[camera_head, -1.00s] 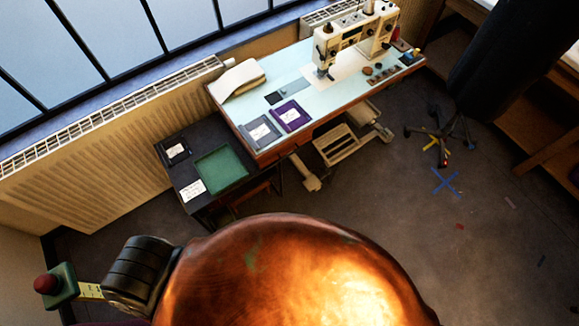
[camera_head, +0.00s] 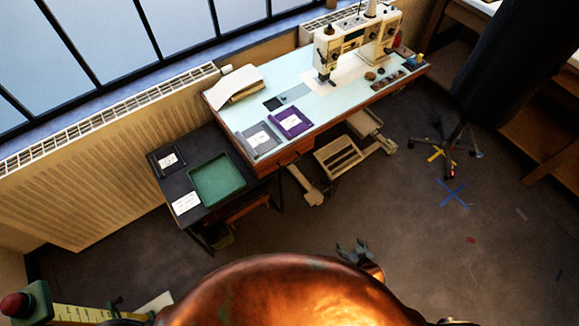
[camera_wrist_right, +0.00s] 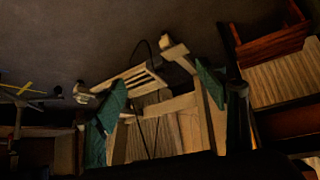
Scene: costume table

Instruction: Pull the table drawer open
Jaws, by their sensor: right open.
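The sewing table (camera_head: 300,105) has a pale blue top and a reddish-brown wooden edge. A reddish wooden front (camera_head: 289,160) shows under its near edge in the head view; I cannot make out a handle or whether it is a drawer standing open. My right gripper (camera_head: 353,249) shows just beyond my copper body, low over the floor and well short of the table. It is open and empty. In the right wrist view its two green fingertips (camera_wrist_right: 160,100) stand wide apart, with the pedal frame beyond them. My left gripper is not in view.
A low black side table (camera_head: 178,183) with a green tray (camera_head: 217,179) adjoins the sewing table's left end. A pedal frame (camera_head: 338,158) stands beneath the sewing table. A wheeled stand (camera_head: 447,150) is at right. The floor before the table is clear.

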